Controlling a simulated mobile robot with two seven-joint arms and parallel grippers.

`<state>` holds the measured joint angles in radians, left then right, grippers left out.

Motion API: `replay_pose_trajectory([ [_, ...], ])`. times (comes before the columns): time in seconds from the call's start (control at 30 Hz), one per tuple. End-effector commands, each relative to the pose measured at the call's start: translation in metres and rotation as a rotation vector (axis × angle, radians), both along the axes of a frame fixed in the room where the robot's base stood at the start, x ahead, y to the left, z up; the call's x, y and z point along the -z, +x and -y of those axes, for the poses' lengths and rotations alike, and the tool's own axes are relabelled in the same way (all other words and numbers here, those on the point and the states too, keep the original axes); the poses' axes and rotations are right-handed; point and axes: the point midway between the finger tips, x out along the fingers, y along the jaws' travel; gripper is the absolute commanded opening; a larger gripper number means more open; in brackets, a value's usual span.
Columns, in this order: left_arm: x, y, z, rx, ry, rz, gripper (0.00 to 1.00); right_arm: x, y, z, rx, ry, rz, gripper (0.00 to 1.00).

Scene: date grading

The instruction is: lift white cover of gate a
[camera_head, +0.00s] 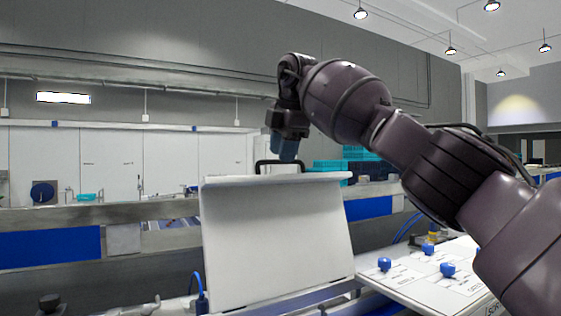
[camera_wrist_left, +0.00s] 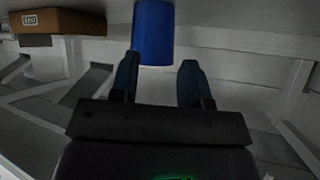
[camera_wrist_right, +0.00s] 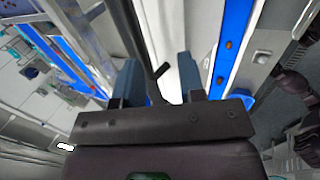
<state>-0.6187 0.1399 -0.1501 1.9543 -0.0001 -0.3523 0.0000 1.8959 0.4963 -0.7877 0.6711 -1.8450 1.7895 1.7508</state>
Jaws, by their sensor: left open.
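The white cover (camera_head: 275,240) stands as a broad, slightly tilted panel in the middle of the head view. A black handle (camera_head: 280,162) is fixed along its top edge. My right gripper (camera_head: 287,152) points down at the right part of the handle. In the right wrist view the dark handle bar (camera_wrist_right: 137,40) runs between the open fingers (camera_wrist_right: 160,85), nearer the left finger. The fingers look spread, with a gap to the right of the bar. My left gripper (camera_wrist_left: 158,80) is open and empty, seen only in its wrist view.
A blue cylinder (camera_wrist_left: 153,30) is just ahead of my left fingers. A brown box (camera_wrist_left: 60,20) lies at upper left there. A white panel with blue knobs (camera_head: 425,275) is right of the cover. Teal crates (camera_head: 330,165) stand behind it.

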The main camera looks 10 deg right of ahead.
Motion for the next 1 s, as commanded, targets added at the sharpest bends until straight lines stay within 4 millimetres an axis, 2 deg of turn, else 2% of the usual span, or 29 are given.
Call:
replay_pose_trajectory([
  [0.03,0.000,0.000,0.000,0.000,0.000,0.001,0.43,-0.011,-0.004,0.002,0.001,0.000,0.002,0.37],
  [0.2,-0.001,0.000,0.000,0.000,0.000,0.000,0.43,-0.039,-0.015,0.006,0.001,0.000,0.001,0.37],
  [0.4,-0.002,0.000,0.000,0.000,0.000,0.001,0.43,-0.063,-0.024,0.009,0.001,0.000,0.000,0.37],
  [0.6,-0.002,0.000,0.000,0.000,0.000,0.001,0.43,-0.071,-0.028,0.011,-0.001,-0.001,-0.002,0.37],
  [1.0,-0.002,0.001,0.000,0.000,0.000,0.001,0.43,-0.071,-0.028,0.011,-0.001,-0.001,-0.002,0.37],
])
